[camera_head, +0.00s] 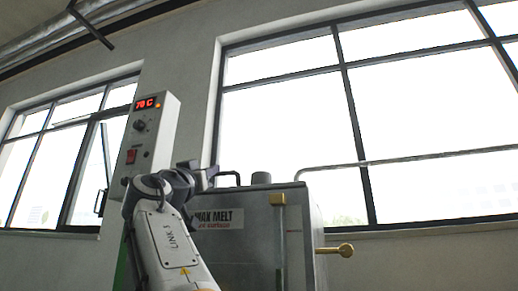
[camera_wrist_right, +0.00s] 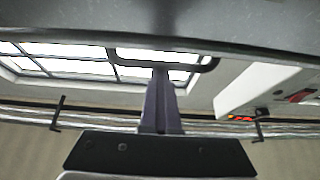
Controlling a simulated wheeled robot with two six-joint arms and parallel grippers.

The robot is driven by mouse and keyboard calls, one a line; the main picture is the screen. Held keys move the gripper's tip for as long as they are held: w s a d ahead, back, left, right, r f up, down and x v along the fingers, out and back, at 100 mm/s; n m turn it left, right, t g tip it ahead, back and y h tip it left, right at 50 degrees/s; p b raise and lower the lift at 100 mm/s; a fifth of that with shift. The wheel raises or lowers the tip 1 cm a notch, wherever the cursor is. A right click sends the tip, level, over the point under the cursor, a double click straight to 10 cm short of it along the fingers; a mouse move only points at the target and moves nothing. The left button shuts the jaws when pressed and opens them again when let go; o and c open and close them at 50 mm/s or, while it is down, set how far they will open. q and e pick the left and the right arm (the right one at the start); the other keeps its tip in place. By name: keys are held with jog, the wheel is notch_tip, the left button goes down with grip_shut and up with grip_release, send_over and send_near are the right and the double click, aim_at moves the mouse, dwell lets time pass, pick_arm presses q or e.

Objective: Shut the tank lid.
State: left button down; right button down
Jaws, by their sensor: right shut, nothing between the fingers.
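The grey metal wax tank (camera_head: 250,228) stands in the middle of the head view, with a "WAX MELT" label on its front. A black handle (camera_head: 228,175) shows just above the tank's top edge; no raised lid stands above it. In the right wrist view, the same kind of handle loop (camera_wrist_right: 212,64) joins a dark grey surface (camera_wrist_right: 160,22), which looks like the lid. My right gripper (camera_head: 205,172) is shut and empty beside the handle. In the wrist view its purple fingers (camera_wrist_right: 160,78) overlap the handle bar; contact is unclear. My left gripper is out of view.
A control box (camera_head: 150,132) with a red "70 C" display is on the wall left of the tank. A brass tap (camera_head: 340,250) sticks out at the tank's right. A grey rail (camera_head: 420,158) runs right behind it. Large windows fill the wall.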

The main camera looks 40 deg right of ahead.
jog(key=shift+w+d+f, duration=0.1)
jog(key=shift+w+f, duration=0.4)
jog(key=shift+f, duration=0.1)
notch_tip(320, 180, up, 6)
jog(key=s+f+p, duration=0.1)
jog(key=p, duration=0.3)
jog(key=s+a+f+b, duration=0.4)
jog(key=a+f+b, duration=0.2)
jog(key=f+b, duration=0.1)
jog(key=shift+f+b, duration=0.3)
jog(key=shift+b, duration=0.4)
jog(key=shift+s+a+r, duration=0.1)
